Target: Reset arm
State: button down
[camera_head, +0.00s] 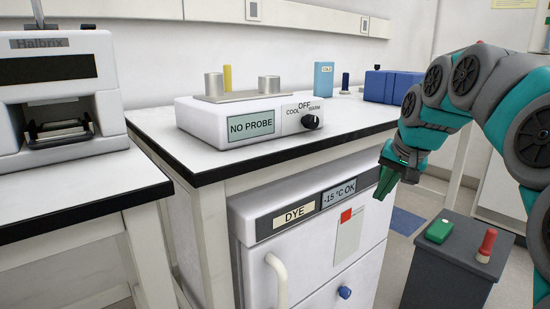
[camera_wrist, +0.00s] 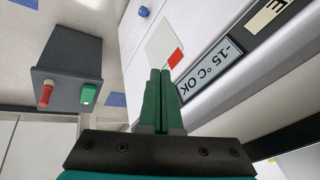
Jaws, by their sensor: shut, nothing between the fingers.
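My gripper (camera_head: 386,184) hangs from my teal and grey arm at the right of the head view. It is in front of the bench's right end and in front of the upper right of the white DYE freezer (camera_head: 310,270). In the wrist view, its green fingers (camera_wrist: 161,75) are together with nothing between them. They point toward the freezer front, where a pale sheet with a red square (camera_wrist: 176,58) and the "-15 °C OK" display (camera_wrist: 210,66) show. I cannot tell the exact gap to the freezer.
A white device reading "NO PROBE" (camera_head: 250,127) stands on the bench, with blue boxes (camera_head: 390,87) to its right. A Halbrix machine (camera_head: 60,85) is on the left bench. A dark grey pedestal (camera_head: 445,265) with a green and a red item stands at lower right.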

jog(key=s+a+f+n+g, duration=0.1)
jog(key=s+a+f+n, duration=0.1)
jog(key=s+a+f, duration=0.35)
jog(key=s+a+f+n+g, duration=0.1)
jog(key=s+a+f+g, duration=0.15)
jog(key=s, duration=0.55)
jog(key=s+f+g, duration=0.1)
jog(key=s+f, duration=0.3)
jog(key=s, duration=0.3)
jog(key=s+f+n+g+p, duration=0.1)
jog(key=s+f, duration=0.3)
jog(key=s, duration=0.4)
jog(key=s+a+f+n+g+h, duration=0.1)
jog(key=s+f, duration=0.4)
jog(key=s, duration=0.2)
jog(key=shift+s+p, duration=0.2)
jog(key=shift+p, duration=0.2)
